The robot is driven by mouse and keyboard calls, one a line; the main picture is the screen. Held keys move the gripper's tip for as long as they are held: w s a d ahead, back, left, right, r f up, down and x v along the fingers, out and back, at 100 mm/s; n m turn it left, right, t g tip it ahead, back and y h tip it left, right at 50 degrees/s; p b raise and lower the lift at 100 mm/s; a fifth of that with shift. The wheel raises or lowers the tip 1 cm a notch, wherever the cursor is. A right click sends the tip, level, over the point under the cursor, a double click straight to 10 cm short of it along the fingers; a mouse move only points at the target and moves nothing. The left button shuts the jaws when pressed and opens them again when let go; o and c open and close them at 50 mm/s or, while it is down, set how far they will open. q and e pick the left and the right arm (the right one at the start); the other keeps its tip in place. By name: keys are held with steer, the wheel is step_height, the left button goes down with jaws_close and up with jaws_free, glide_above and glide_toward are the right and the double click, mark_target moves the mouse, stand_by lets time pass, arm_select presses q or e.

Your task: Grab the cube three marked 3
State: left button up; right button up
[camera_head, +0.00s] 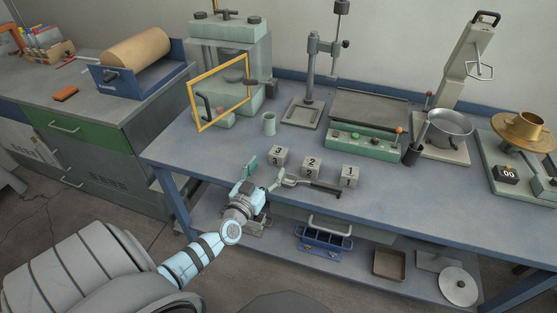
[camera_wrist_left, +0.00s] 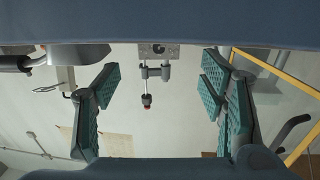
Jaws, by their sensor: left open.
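The cube marked 3 (camera_head: 279,157) is a small grey block with dark digits on the bench, leftmost of a row of three. The cube marked 2 (camera_head: 312,166) and the cube marked 1 (camera_head: 350,175) stand to its right. My left gripper (camera_head: 263,170) is open just in front and left of the cube marked 3, its fingers pointing toward it. In the left wrist view, a grey block with a dark mark (camera_wrist_left: 158,50) shows at the top between the spread fingers (camera_wrist_left: 160,100), partly cut off by a dark edge. My right gripper is not in view.
A dark-handled tool (camera_head: 315,185) lies at the bench's front edge, right beside my gripper. A green cup (camera_head: 269,124) stands behind the cubes. A yellow-framed door (camera_head: 218,95), a stand (camera_head: 309,85) and a green device (camera_head: 362,139) are farther back.

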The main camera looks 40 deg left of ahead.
mark_target(275, 157)
arm_select(q)
steer(key=b+x, duration=0.2)
steer(key=x, duration=0.2)
steer(key=shift+w, duration=0.6)
steer(key=shift+s+r, duration=0.1)
steer(key=shift+r, duration=0.05)
steer(key=c, duration=1.5)
steer(key=shift+o, duration=0.2)
